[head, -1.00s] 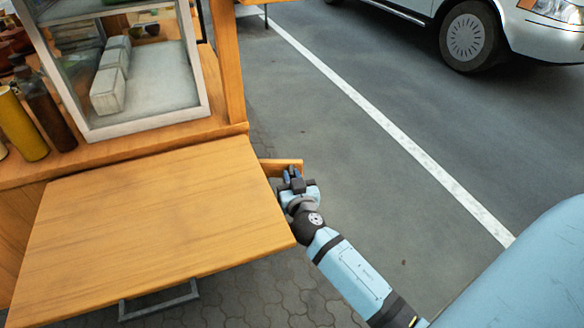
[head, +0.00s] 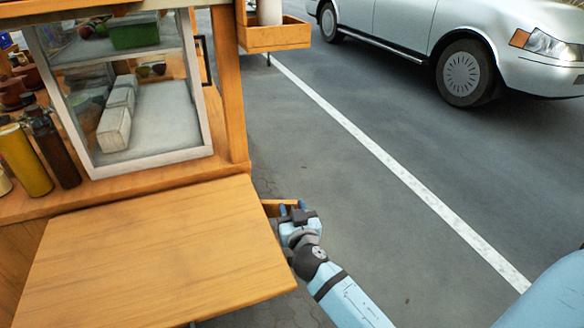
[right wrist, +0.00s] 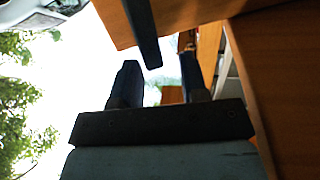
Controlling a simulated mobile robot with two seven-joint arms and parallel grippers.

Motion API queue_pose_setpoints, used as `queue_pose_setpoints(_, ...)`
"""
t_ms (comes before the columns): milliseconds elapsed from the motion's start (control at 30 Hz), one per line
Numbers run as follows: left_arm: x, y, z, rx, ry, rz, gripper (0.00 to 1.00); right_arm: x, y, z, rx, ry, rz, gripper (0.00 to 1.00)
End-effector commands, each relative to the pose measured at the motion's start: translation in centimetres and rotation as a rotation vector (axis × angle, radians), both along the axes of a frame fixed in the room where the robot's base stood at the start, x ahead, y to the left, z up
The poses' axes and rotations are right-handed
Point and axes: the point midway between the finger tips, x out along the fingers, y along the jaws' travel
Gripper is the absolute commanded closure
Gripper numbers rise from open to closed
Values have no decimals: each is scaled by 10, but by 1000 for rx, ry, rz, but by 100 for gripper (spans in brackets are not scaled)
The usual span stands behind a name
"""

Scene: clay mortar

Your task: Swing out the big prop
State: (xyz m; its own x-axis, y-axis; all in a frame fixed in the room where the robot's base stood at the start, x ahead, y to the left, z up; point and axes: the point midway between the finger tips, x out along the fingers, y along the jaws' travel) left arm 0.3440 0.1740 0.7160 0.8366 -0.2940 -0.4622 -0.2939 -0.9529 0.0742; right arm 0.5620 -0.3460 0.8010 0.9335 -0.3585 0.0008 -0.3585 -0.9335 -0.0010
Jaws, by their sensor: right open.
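A short wooden piece (head: 276,206), perhaps the big prop, sticks out past the right edge of the fold-down wooden shelf (head: 150,255) in the head view. My right gripper (head: 293,209) is at its outer end, and I cannot tell whether they touch. In the right wrist view, my right gripper (right wrist: 160,62) is open with its two dark fingers apart. A dark bar (right wrist: 142,30) reaches down from above toward the gap between the fingertips. Wooden parts (right wrist: 185,12) lie beyond the fingers. The underside of the shelf is hidden in the head view. My left gripper is out of view.
A glass display case (head: 128,85) stands on the stall counter. A yellow bottle (head: 25,160) and a brown bottle (head: 53,150) stand at left. A wooden tray (head: 275,36) juts out behind the corner post. A car (head: 470,50) is parked beyond open pavement.

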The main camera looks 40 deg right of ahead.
Motion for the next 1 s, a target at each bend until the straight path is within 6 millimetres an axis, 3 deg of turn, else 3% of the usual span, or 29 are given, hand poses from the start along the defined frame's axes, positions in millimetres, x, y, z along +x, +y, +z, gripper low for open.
queue_pose_setpoints(33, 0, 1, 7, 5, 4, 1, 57, 0, 0, 19, 1, -5, -1, 60)
queue_pose_setpoints(100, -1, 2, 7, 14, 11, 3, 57, 0, 0, 37, 0, -4, 0, 60)
queue_pose_setpoints(533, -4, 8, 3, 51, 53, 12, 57, 0, 0, 137, 0, -4, 0, 60)
queue_pose_setpoints(733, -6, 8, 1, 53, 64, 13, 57, 0, 1, 162, 0, -2, 1, 60)
queue_pose_setpoints(1000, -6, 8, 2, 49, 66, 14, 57, 0, 1, 167, 0, 0, 0, 60)
